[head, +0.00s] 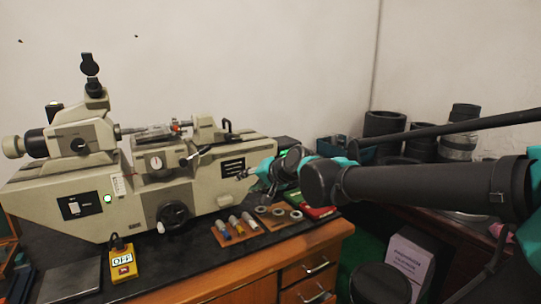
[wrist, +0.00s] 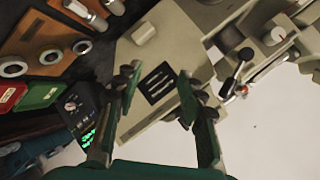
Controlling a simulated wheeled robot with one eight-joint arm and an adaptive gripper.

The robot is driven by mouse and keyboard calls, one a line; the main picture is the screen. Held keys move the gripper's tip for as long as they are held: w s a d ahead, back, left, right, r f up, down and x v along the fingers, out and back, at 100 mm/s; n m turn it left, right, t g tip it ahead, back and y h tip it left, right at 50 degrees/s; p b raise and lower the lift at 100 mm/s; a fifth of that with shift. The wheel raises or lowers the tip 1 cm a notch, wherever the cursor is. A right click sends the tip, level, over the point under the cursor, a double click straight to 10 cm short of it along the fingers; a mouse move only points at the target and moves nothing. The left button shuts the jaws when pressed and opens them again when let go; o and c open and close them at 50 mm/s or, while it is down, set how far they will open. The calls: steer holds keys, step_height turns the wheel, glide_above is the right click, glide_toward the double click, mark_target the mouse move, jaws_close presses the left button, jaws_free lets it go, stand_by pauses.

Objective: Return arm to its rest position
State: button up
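My arm reaches in from the right in the head view, with my gripper (head: 246,173) close to the right end of the beige measuring machine (head: 50,205). The wrist view shows my gripper (wrist: 158,97) with its two dark fingers spread apart and nothing between them. The machine's slotted end panel (wrist: 157,84) lies beyond the gap. Three bearing rings (head: 278,211) sit on a wooden board on the bench, below and right of the gripper. They also show at the upper left of the wrist view (wrist: 48,57).
A board with metal cylinders (head: 235,224) and red and green boxes (head: 318,210) lie near the machine. A yellow switch box (head: 122,262) stands at the bench front. Black cylinders (head: 384,127) crowd the right-hand table. A lit display (wrist: 85,118) is near the gripper.

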steer(key=s+d+f+g+h, duration=0.1)
steer(key=s+d+f+h, duration=0.1)
steer(key=s+d+f, duration=0.3)
steer(key=s+d+f+n+g+h, duration=0.1)
steer(key=s+d+f+h, duration=0.2)
steer(key=d+f, duration=0.9)
steer(key=s+d+f+n+g+h, duration=0.1)
steer(key=s+d+f+g+h, duration=0.1)
steer(key=s+d+f, duration=0.6)
steer(key=d+h, duration=0.1)
steer(key=d, duration=0.3)
steer(key=shift+s+d+f, duration=0.4)
